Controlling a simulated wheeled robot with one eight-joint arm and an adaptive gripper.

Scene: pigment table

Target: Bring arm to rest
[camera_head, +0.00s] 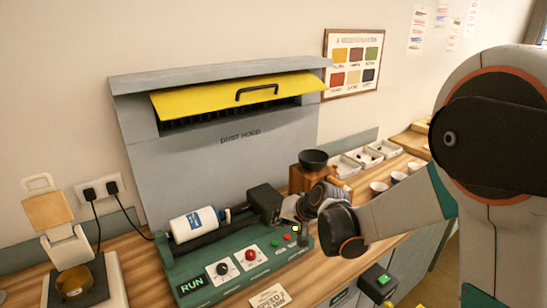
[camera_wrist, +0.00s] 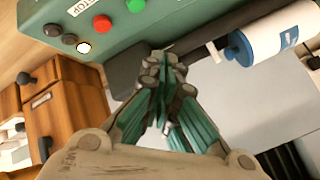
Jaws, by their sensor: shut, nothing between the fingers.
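My arm reaches in from the right in the head view. My gripper (camera_head: 291,208) is over the right end of the green roller machine (camera_head: 215,276), beside its dark motor block (camera_head: 265,203). In the wrist view the fingers of my gripper (camera_wrist: 163,62) are drawn together with nothing between them. The machine's green panel (camera_wrist: 140,35) shows behind them, with a red button (camera_wrist: 102,24). Whether the fingertips touch the machine cannot be told. A white jar with a blue label (camera_head: 197,223) lies on the machine's rollers, and the jar (camera_wrist: 268,38) also shows in the wrist view.
A grey dust hood (camera_head: 225,160) with a raised yellow lid (camera_head: 225,97) stands behind the machine. A scale-like device (camera_head: 80,285) is at the left. A wooden box (camera_head: 300,180) with a dark bowl (camera_head: 313,159), white trays and cups stand at the right. A lit green switch box (camera_head: 378,283) is at the front.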

